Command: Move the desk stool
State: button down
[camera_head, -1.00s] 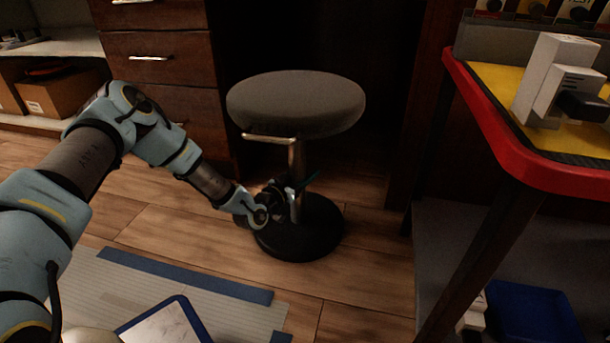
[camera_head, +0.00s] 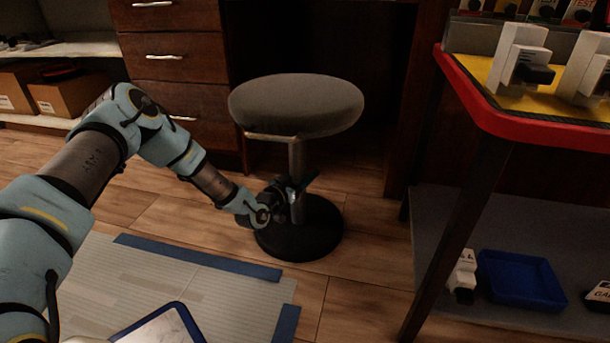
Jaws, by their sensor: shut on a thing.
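The desk stool (camera_head: 296,104) stands upright on the wood floor in the middle of the view. It has a round grey padded seat, a metal post (camera_head: 297,165) and a round black base (camera_head: 318,238). My arm reaches in from the left. My gripper (camera_head: 298,191) is at the lower part of the post, just above the base, and is shut on the post. The dark fingers partly hide the post there.
A dark wooden drawer unit (camera_head: 175,65) stands behind left. A red-edged bench (camera_head: 533,127) with white devices is on the right, with a blue tray (camera_head: 521,280) on its lower shelf. A grey mat (camera_head: 200,290) with blue strips lies in front. Bare floor surrounds the stool.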

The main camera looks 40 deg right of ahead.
jog(key=shift+s+a+f, duration=0.1)
jog(key=shift+s, duration=0.05)
jog(key=shift+c, duration=0.8)
grip_release()
jog(key=p+v, duration=0.5)
jog(key=v, duration=0.5)
jog(key=shift+a, duration=0.4)
